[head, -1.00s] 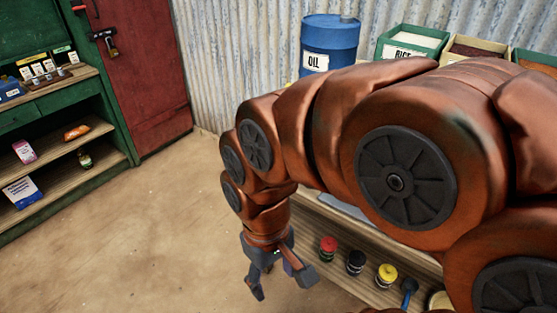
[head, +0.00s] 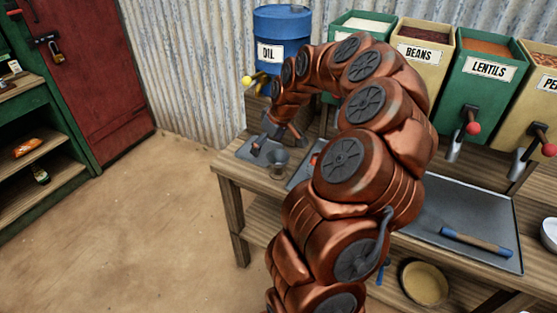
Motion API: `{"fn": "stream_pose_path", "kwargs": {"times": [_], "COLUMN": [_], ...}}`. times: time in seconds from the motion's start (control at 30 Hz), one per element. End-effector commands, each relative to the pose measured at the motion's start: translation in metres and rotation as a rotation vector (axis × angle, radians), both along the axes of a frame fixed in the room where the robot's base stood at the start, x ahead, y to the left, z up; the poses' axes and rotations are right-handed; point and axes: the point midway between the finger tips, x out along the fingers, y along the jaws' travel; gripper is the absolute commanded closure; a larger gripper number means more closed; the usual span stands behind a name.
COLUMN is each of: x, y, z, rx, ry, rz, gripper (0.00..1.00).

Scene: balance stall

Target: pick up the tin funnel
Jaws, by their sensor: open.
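A small grey metal piece that looks like the tin funnel (head: 279,162) stands at the left end of the wooden table, with its wide rim upward. My gripper (head: 272,142) is open just above and behind it, close to the oil drum. No gap between fingers and funnel can be judged for sure at this size. The gripper holds nothing that I can see. My arm arches over the table and hides part of its middle.
A blue oil drum (head: 283,38) with a yellow-knobbed tap stands behind. Bins of beans (head: 419,55) and lentils (head: 489,70) line the wall. A grey tray (head: 500,205) with a blue-handled tool (head: 477,242) lies right. A bowl (head: 424,283) sits below. Floor at left is clear.

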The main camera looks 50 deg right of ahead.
Motion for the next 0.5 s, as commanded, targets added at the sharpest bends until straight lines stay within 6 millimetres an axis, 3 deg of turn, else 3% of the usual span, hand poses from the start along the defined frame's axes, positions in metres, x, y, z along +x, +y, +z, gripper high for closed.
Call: {"fn": "stream_pose_path", "kwargs": {"times": [0.03, 0.1, 0.2, 0.5], "x": [-0.004, -0.008, -0.012, -0.006], "y": [-0.02, -0.039, -0.055, -0.061], "z": [-0.009, -0.017, -0.024, -0.043], "rx": [-0.003, -0.014, -0.022, -0.028], "ry": [-0.004, -0.008, -0.012, -0.014], "rz": [-0.023, -0.041, -0.058, -0.062], "gripper": [0.0, 0.0, 0.0, 0.0]}}
